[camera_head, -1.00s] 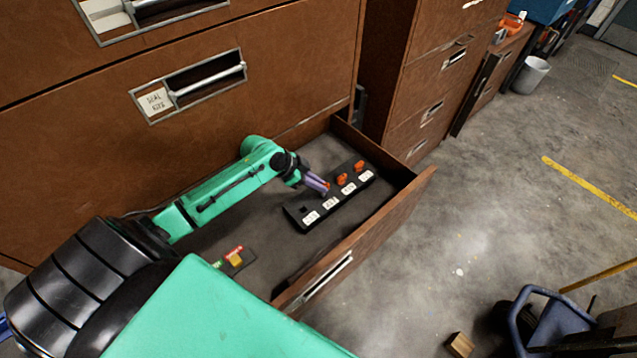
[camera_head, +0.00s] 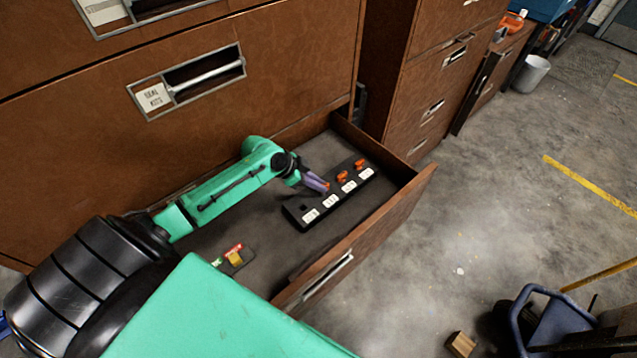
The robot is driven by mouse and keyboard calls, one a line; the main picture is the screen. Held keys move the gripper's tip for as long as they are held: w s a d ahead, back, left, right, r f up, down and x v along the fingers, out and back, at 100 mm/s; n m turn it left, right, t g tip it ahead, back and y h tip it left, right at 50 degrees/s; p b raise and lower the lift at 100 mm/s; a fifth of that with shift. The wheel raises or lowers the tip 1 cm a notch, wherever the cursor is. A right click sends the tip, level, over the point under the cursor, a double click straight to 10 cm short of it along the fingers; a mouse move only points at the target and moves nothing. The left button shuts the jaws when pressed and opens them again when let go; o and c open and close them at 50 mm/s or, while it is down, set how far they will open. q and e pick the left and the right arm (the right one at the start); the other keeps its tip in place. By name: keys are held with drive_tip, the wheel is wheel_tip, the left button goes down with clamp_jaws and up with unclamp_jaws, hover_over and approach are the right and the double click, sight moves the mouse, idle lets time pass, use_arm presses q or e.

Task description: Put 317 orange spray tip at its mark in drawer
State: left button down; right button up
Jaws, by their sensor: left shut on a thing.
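The open drawer (camera_head: 378,230) holds a black rack (camera_head: 296,222) with several white labels, too small to read surely. Two orange spray tips stand in the rack's far part, one at the far end (camera_head: 360,163) and one beside it (camera_head: 342,176). My left gripper (camera_head: 324,186) reaches in from the left, its purple fingers at the rack. It is shut on a small orange tip (camera_head: 327,185), mostly hidden by the fingers, at the rack position before the two standing tips. Whether this tip is seated I cannot tell. A dark empty slot (camera_head: 304,208) shows at the near end. My right gripper is not in view.
A small holder with red and yellow pieces (camera_head: 236,256) lies in the drawer's near left. The drawer front stands out over the floor. Cabinets (camera_head: 430,60) rise behind.

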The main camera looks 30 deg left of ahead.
use_arm(q)
drive_tip(key=shift+f+b, duration=0.55)
drive_tip(key=shift+f, duration=0.25)
drive_tip(key=c, duration=0.5)
unclamp_jaws()
